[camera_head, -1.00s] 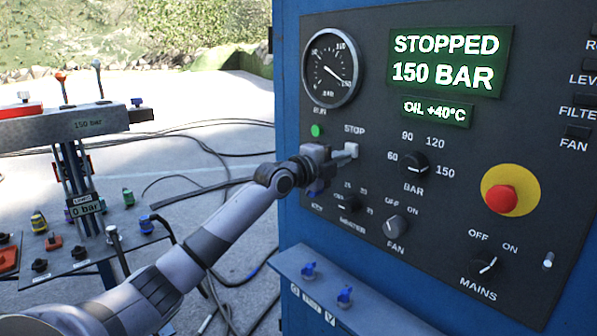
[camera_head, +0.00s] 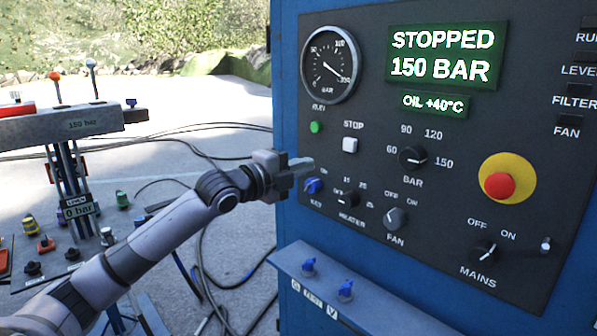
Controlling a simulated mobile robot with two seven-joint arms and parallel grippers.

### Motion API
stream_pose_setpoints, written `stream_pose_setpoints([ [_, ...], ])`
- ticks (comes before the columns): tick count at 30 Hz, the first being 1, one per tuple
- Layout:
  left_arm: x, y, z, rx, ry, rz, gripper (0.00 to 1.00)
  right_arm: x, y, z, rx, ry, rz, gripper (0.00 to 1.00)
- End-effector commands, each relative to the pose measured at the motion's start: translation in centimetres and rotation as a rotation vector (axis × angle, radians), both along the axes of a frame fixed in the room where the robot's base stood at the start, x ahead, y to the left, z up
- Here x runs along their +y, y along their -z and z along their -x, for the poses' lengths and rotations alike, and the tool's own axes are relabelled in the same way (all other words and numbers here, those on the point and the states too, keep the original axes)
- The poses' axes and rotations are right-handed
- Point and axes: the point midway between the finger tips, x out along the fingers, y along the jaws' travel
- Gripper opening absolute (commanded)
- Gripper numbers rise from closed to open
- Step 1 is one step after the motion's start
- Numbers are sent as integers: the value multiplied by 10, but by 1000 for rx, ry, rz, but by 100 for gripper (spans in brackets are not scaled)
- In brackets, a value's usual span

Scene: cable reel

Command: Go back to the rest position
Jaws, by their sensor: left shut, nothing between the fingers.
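My left gripper (camera_head: 299,166) is shut and empty. It hangs in front of the left edge of the blue control cabinet, below and left of the white STOP button (camera_head: 350,145) and apart from it. The blue key switch (camera_head: 313,186) is just below its fingertips. The cabinet's display (camera_head: 444,56) reads STOPPED, 150 BAR, and a smaller display (camera_head: 434,104) reads OIL +40°C. My right gripper is not in view.
The control panel (camera_head: 400,260) fills the right side, with a red emergency button (camera_head: 499,186) and several knobs. A shelf (camera_head: 350,303) with blue valves juts out below. At the left stands a grey bench (camera_head: 60,127) with levers. Cables (camera_head: 215,150) lie on the ground behind.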

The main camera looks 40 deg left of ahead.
Motion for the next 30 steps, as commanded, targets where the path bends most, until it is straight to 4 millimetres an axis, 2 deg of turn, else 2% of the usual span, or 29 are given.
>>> stream_pose_setpoints([
  [6, 0, 0, 8, 2, 2, -2, 0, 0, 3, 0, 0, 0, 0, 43],
  [24, -1, 1, 8, 2, 2, 2, 0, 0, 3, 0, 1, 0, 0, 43],
  [26, -2, 8, 7, 12, 3, 17, 0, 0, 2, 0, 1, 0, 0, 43],
  [27, -5, 18, 7, 26, 4, 39, 0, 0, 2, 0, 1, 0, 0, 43],
  [29, -11, 42, 7, 60, 6, 90, 0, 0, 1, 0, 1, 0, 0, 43],
  [30, -16, 63, 8, 90, 5, 138, 0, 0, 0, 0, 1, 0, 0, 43],
])
